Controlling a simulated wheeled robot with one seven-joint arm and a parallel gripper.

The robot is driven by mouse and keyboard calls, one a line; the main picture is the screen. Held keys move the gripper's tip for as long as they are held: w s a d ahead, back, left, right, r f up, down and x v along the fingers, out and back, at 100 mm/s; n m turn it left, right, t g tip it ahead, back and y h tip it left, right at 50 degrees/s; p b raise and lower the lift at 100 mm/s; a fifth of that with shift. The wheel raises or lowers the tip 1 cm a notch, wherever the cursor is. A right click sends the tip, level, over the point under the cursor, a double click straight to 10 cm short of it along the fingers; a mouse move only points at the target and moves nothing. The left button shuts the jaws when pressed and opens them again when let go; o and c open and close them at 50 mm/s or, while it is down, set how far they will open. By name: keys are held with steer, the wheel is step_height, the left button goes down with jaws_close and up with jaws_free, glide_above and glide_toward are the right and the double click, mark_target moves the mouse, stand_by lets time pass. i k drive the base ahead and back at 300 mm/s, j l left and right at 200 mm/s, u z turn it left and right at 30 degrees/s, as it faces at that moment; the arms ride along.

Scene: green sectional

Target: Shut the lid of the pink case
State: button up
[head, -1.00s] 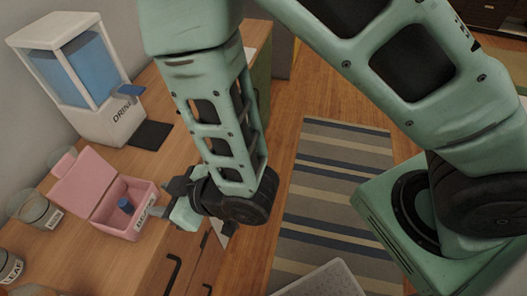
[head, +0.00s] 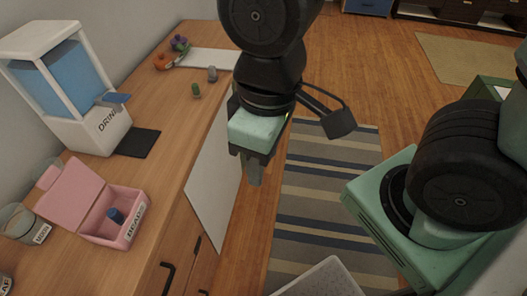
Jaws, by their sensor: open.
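The pink case (head: 128,232) sits on the wooden counter at the lower left of the head view. Its lid (head: 72,196) stands raised and tilted back toward the wall. A small dark blue cylinder (head: 115,215) is inside the case, and a white label is on its front. My gripper (head: 254,180) is open and points downward, to the right of the counter's front edge. It is well apart from the case, up and to its right. I see nothing between its fingers.
A drink dispenser (head: 78,85) and a black mat (head: 138,142) stand behind the case. A labelled jar (head: 27,226) is left of it. Small coloured items and a white board (head: 208,59) lie on the far counter. The counter right of the case is clear.

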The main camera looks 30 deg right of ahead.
mark_target(70, 193)
steer(key=i+j+u, duration=0.1)
steer(key=u, duration=0.25)
steer(key=i+j+u, duration=0.1)
steer(key=u, duration=0.25)
steer(key=i+j+u, duration=0.1)
steer(key=u, duration=0.25)
steer(key=j, duration=0.1)
